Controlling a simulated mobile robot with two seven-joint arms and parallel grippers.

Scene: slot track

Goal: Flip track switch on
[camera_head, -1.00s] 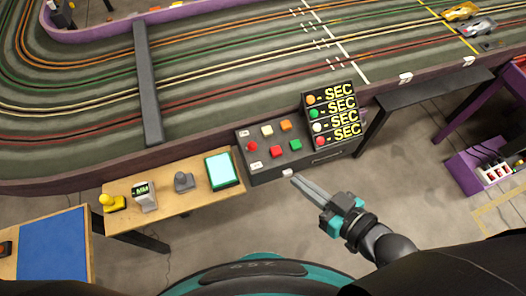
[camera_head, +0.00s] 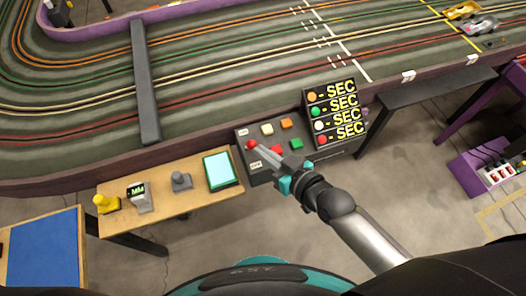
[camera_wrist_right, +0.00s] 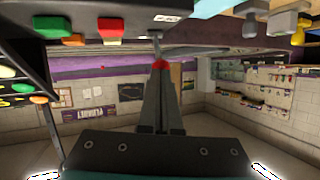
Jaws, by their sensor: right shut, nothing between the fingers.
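The track switch, a small lever with a red knob (camera_head: 251,145), stands at the left end of the dark control panel (camera_head: 262,179), between two small white labels. The upper label (camera_head: 243,132) and lower label (camera_head: 256,164) are too small to read surely. My right gripper (camera_head: 259,148) is shut and empty, with its fingertips at the red knob, from the right and near side. In the right wrist view the red knob (camera_wrist_right: 160,65) shows just beyond the fingertips (camera_wrist_right: 158,85); I cannot tell whether they touch. My left gripper is out of view.
The panel also carries colored buttons, such as a green one (camera_head: 296,143) and an orange one (camera_head: 286,123), close to my fingers. A display block (camera_head: 335,113) rises at its right. A wooden table (camera_head: 180,204) with a tablet (camera_head: 218,171) adjoins the left. The slot track (camera_head: 215,85) lies behind.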

